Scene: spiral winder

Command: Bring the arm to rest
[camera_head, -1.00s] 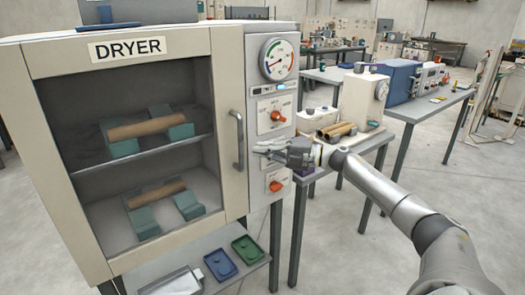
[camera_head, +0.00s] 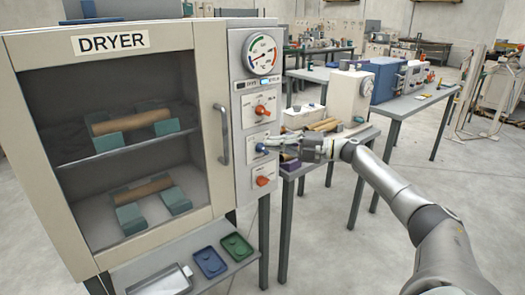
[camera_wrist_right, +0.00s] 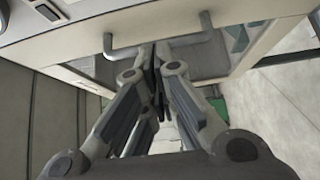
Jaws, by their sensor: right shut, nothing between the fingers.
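My right arm (camera_head: 395,190) comes in from the lower right in the head view and reaches left to the dryer's control panel. My left gripper is not in view.
The dryer (camera_head: 213,60) has its door shut, with cardboard tubes (camera_head: 130,122) on teal blocks inside. A blue tray (camera_head: 210,262) and a green tray (camera_head: 236,246) lie on a shelf below. A table (camera_head: 365,135) with tubes stands behind my gripper.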

